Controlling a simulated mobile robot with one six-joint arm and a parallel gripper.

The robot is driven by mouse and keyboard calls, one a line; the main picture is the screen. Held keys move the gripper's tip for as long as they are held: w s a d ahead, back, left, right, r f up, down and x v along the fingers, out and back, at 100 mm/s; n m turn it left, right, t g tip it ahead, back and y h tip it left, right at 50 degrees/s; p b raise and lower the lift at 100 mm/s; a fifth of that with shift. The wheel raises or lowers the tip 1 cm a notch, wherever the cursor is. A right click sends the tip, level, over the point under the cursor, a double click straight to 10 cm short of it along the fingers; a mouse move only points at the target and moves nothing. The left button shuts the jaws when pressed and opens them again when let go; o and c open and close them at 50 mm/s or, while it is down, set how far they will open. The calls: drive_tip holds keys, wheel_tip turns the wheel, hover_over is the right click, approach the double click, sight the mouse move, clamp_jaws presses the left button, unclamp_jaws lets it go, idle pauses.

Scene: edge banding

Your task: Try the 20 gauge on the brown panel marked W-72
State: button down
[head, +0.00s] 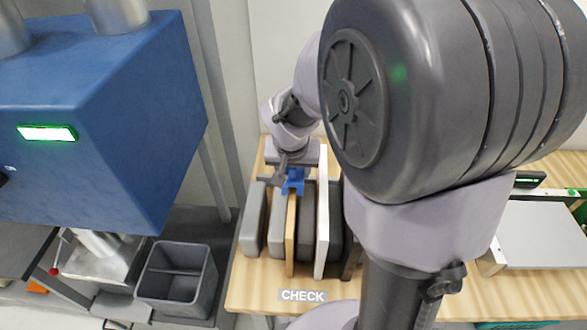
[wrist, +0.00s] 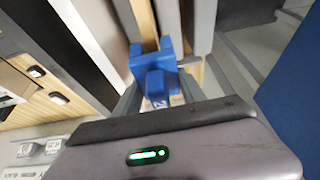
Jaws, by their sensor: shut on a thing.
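My gripper (head: 289,176) is shut on a blue gauge (head: 293,187), above the row of upright panels on the check table. In the wrist view the gauge (wrist: 152,70) shows two prongs, pointing away from my gripper (wrist: 158,92). The brown panel (head: 291,232) stands on edge between grey and dark panels. In the wrist view the gauge's prongs lie at the brown panel's edge (wrist: 142,20). I cannot tell whether they straddle it or how far down they sit. The W-72 mark and the gauge's number are not readable.
Grey panels (head: 254,222) stand left of the brown one; a dark panel and a white panel (head: 322,215) stand right. A CHECK label (head: 303,295) is on the table's front. A blue machine (head: 110,100) and a grey bin (head: 177,275) are at the left.

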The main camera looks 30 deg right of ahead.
drive_tip(key=shift+f+b, duration=0.35)
drive_tip(key=shift+b, duration=0.1)
idle(0.3)
drive_tip(key=c, duration=0.6)
unclamp_jaws()
drive_tip(key=shift+r+p, duration=2.95)
drive_tip(key=shift+r, duration=1.05)
